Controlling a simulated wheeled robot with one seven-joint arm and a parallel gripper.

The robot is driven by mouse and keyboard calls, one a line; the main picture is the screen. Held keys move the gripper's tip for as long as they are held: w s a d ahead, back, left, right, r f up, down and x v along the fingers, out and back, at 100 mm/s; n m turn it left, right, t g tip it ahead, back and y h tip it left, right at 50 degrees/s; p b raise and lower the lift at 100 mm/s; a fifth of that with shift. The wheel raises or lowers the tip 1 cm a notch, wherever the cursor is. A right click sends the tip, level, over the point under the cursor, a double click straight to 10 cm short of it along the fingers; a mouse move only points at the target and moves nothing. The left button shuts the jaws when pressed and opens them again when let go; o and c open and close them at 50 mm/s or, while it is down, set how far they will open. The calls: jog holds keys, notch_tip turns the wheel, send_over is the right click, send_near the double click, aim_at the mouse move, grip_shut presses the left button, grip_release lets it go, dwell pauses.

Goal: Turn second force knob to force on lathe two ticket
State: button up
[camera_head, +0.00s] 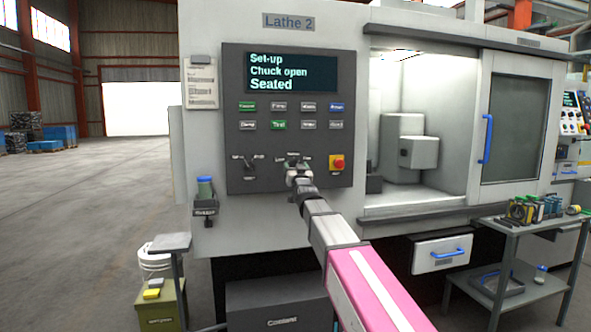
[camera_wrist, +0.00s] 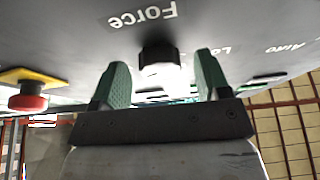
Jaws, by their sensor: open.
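The Lathe 2 control panel (camera_head: 235,120) has two knobs in its lower row. The left knob (camera_head: 249,163) is in plain view. The right knob is mostly hidden behind my gripper (camera_head: 297,172) in the head view. In the wrist view my gripper (camera_wrist: 162,70) is open, with one green finger on each side of a dark knob with a pale face (camera_wrist: 160,57). Upside-down lettering "Force" (camera_wrist: 142,17) stands beside it. I cannot tell whether the fingers touch the knob. The ticket (camera_head: 201,84) hangs left of the panel, its lines too blurred to read surely.
The screen (camera_head: 292,72) reads "Set-up, Chuck open, Seated". A red stop button on yellow (camera_head: 337,162) is close right of the knob and also shows in the wrist view (camera_wrist: 27,102). Labelled buttons (camera_head: 279,125) sit above. A cart (camera_head: 515,235) stands at right.

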jog(key=c, duration=0.9)
jog(key=shift+w+n, duration=0.1)
jog(key=shift+n, duration=0.4)
jog(key=n+g+y, duration=0.1)
jog(key=n+y, duration=0.1)
jog(key=n, duration=0.3)
jog(key=n+g+y, duration=0.2)
jog(key=n, duration=0.3)
jog(key=n+g+y, duration=0.1)
jog(key=n+y, duration=0.1)
jog(key=n, duration=0.3)
jog(key=shift+d+r+g, duration=0.2)
jog(key=shift+d+g, duration=0.1)
jog(key=shift+g, duration=0.1)
jog(key=shift+n, duration=0.3)
jog(key=o, duration=0.9)
